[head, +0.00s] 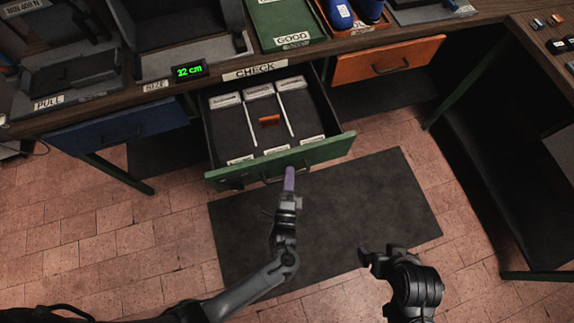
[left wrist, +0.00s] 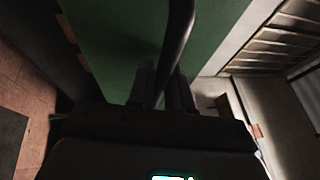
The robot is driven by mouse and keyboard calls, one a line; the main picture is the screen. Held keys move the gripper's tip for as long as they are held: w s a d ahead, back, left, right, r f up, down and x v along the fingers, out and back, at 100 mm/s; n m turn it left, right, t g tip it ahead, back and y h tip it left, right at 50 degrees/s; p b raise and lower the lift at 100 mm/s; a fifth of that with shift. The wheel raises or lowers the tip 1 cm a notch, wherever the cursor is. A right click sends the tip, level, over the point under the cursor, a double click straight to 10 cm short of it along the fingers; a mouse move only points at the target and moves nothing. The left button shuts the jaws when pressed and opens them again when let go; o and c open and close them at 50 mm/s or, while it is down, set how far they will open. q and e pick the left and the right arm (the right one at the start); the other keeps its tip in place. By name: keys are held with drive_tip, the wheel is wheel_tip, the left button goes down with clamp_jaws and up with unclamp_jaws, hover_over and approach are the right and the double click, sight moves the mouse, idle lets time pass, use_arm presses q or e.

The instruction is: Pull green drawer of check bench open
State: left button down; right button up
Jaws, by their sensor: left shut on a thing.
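The green drawer (head: 325,151) under the CHECK label is pulled out from the bench, its inside showing. It has white dividers, pale labels and a small orange block (head: 269,121). My left gripper (head: 289,180) is at the handle on the drawer's front. In the left wrist view the dark handle bar (left wrist: 179,30) runs between the fingers (left wrist: 161,88), which are shut on it, against the green front (left wrist: 118,40). My right gripper (head: 371,260) is over the floor at lower right, away from the drawer; its jaw gap is unclear.
A blue drawer (head: 120,128) is at left and an orange drawer (head: 388,60) at right; both look closed. A small display (head: 189,70) reads 32 cm. A dark mat (head: 375,210) lies on the tiled floor. A second bench (head: 500,150) stands at right.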

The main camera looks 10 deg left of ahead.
idle(0.3)
use_arm(q)
drive_tip(key=c, duration=1.1)
unclamp_jaws()
drive_tip(key=shift+s, duration=0.15)
drive_tip(key=shift+v, duration=5.35)
